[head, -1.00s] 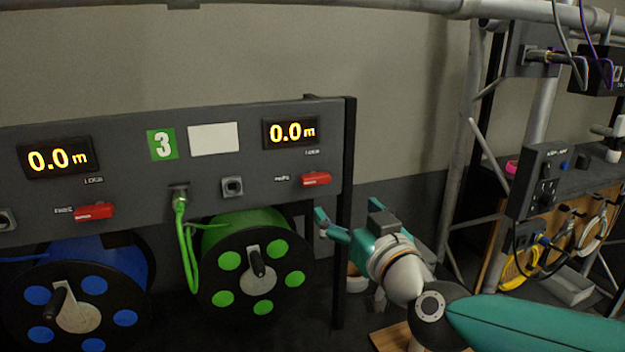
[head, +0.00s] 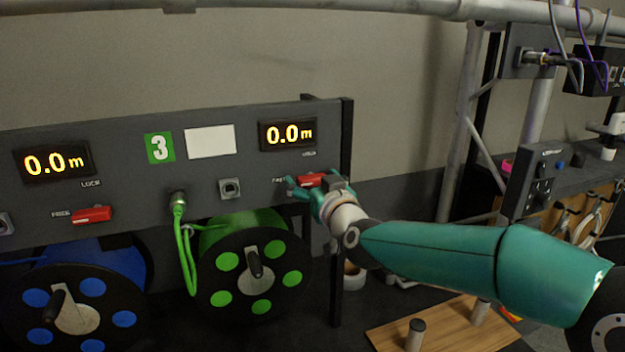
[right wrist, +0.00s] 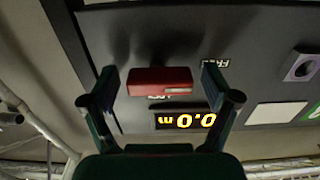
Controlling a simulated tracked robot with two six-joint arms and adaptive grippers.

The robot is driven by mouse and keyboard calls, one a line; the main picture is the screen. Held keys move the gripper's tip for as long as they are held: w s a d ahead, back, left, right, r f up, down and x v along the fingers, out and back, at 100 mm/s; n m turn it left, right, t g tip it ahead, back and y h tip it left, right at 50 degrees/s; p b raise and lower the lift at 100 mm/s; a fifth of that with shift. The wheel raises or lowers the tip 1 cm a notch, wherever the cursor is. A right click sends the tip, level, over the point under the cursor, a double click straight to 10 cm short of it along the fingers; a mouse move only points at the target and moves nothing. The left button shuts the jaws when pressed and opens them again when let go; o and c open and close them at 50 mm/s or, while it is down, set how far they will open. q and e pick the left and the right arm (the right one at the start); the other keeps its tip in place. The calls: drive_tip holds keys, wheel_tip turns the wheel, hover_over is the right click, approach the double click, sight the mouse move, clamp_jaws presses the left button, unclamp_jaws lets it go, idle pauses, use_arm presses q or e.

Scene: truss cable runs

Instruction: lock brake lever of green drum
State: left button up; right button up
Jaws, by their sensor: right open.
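The green drum (head: 255,276) hangs under the grey panel, with green discs and a crank on its black face. Its red brake lever (head: 310,180) lies roughly level on the panel below the right display, beside the left-hand label. In the head view my right gripper (head: 300,188) is at this lever and partly covers it. In the right wrist view the lever (right wrist: 160,81) sits between the two spread fingers of the right gripper (right wrist: 158,78), with a gap on each side. The right gripper is open. My left gripper is not in view.
A blue drum (head: 80,285) with its own red lever (head: 92,215) is at the left. A green cable (head: 183,250) hangs from the panel. A black post (head: 343,225) stands at the panel's right end. A wooden board (head: 450,325) lies on the floor at lower right.

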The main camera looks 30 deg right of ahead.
drive_tip(key=c, duration=1.2)
drive_tip(key=shift+o, duration=0.2)
drive_tip(key=m+b, duration=0.3)
drive_tip(key=shift+m, duration=0.4)
drive_tip(key=m+b, duration=0.2)
drive_tip(key=m, duration=0.1)
drive_tip(key=shift+m, duration=0.3)
drive_tip(key=m+b, duration=0.2)
drive_tip(key=m, duration=0.3)
drive_tip(key=shift+d, duration=0.15)
drive_tip(key=m+b, duration=0.2)
drive_tip(key=m, duration=0.3)
drive_tip(key=shift+m, duration=0.5)
